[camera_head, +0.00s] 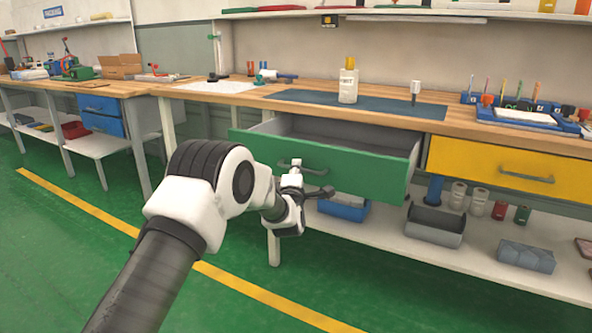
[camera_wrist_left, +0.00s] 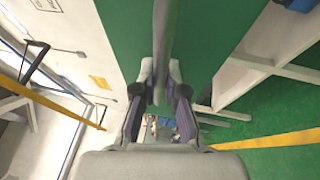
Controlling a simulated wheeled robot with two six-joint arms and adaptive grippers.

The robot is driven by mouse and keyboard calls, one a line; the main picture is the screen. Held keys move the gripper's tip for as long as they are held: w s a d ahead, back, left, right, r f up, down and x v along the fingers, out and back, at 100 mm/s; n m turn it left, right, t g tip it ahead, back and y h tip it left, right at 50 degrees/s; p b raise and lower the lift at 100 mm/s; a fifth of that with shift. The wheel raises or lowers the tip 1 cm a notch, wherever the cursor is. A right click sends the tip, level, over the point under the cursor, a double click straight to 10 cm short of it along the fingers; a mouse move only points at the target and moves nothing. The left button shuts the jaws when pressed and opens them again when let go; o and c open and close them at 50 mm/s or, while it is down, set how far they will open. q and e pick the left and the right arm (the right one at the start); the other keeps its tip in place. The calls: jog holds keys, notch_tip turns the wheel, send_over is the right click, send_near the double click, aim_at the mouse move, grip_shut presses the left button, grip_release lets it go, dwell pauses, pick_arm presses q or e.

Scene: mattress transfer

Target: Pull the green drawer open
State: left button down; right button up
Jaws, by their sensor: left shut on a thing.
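The green drawer (camera_head: 375,172) sticks out from under the wooden workbench, and its grey inside shows behind the front. It looks empty where I can see into it. My left gripper (camera_head: 297,172) is at the drawer front, shut on the drawer's handle (camera_head: 318,172). In the left wrist view the handle (camera_wrist_left: 165,45) runs between the two fingers (camera_wrist_left: 161,88), with the green drawer front (camera_wrist_left: 205,40) behind it. Part of the handle is hidden by the gripper. My right gripper is not in view.
A yellow drawer (camera_head: 510,168) is closed at the right. A white bottle (camera_head: 348,82) stands on the blue mat (camera_head: 400,107) on the bench. A lower shelf (camera_head: 480,262) holds grey and blue bins. The green floor (camera_head: 60,270) in front is clear.

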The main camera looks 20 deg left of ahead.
pick_arm(q)
jog(key=c, duration=1.2)
grip_release()
jog(key=v, duration=1.2)
